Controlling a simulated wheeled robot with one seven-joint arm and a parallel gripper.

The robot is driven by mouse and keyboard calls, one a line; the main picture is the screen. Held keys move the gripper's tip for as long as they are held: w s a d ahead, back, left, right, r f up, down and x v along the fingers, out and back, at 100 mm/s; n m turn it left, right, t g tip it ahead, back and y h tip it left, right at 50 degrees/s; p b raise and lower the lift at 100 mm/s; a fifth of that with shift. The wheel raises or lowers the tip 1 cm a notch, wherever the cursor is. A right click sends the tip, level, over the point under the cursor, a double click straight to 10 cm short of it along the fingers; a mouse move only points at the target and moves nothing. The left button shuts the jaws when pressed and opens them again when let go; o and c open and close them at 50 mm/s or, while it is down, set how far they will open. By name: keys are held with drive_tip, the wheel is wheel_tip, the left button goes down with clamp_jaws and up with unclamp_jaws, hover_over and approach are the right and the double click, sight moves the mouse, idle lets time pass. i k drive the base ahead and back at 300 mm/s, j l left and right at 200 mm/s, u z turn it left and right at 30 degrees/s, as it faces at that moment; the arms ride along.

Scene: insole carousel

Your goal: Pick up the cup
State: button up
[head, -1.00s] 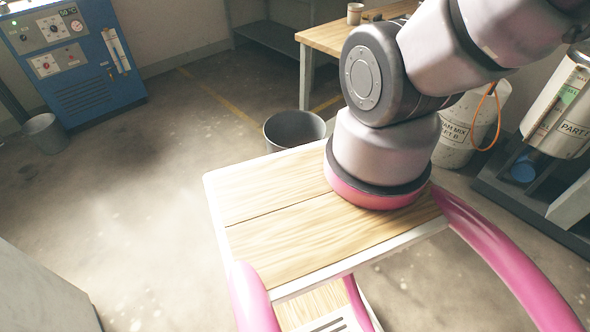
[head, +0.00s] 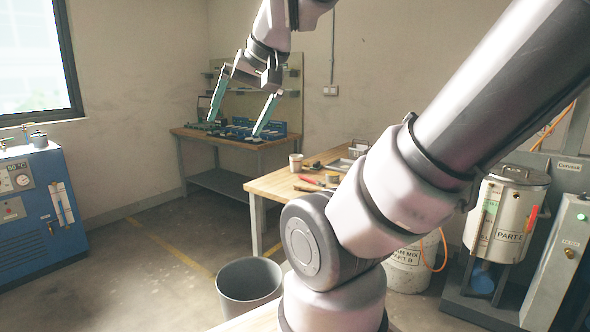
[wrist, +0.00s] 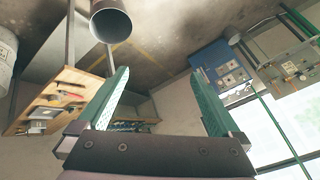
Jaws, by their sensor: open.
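A small pale cup (head: 296,162) stands upright near the left end of the wooden workbench (head: 268,184) in the head view. My gripper (head: 240,118) is raised in the air at the upper left of that view, its two green fingers spread wide and empty. In the picture it is up and to the left of the cup, apart from it. The wrist view shows the open fingers (wrist: 160,100) with nothing between them. I cannot make out the cup in the wrist view.
Tools, including red-handled ones (head: 312,181), lie on the bench right of the cup. A grey bin (head: 248,284) stands on the floor before it. A blue machine (head: 40,205) is at left. A back table (head: 205,137) holds blue parts. A drum marked PART (head: 507,215) stands right.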

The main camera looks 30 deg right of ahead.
sight(296, 160)
drive_tip(key=i+j+u, duration=0.3)
drive_tip(key=i, duration=0.25)
drive_tip(key=i+u, duration=0.25)
drive_tip(key=i, duration=0.35)
drive_tip(key=i+j, duration=0.1)
drive_tip(key=i, duration=0.75)
drive_tip(key=i+j, duration=0.1)
drive_tip(key=i, duration=0.75)
drive_tip(key=i+z, duration=0.45)
drive_tip(key=i+j+z, duration=0.15)
drive_tip(key=z, duration=0.25)
drive_tip(key=i+j+z, duration=0.25)
drive_tip(key=z, duration=0.2)
drive_tip(key=i+z, duration=0.2)
drive_tip(key=z, duration=0.25)
drive_tip(key=i+j+z, duration=0.15)
drive_tip(key=z, duration=0.3)
drive_tip(key=i+j+z, duration=0.2)
drive_tip(key=z, duration=0.25)
drive_tip(key=i+j+z, duration=0.1)
drive_tip(key=z, duration=0.35)
drive_tip(key=i+j+z, duration=0.1)
drive_tip(key=j+z, duration=0.35)
drive_tip(key=i+j+z, duration=0.5)
drive_tip(key=i+j, duration=0.1)
drive_tip(key=i, duration=0.15)
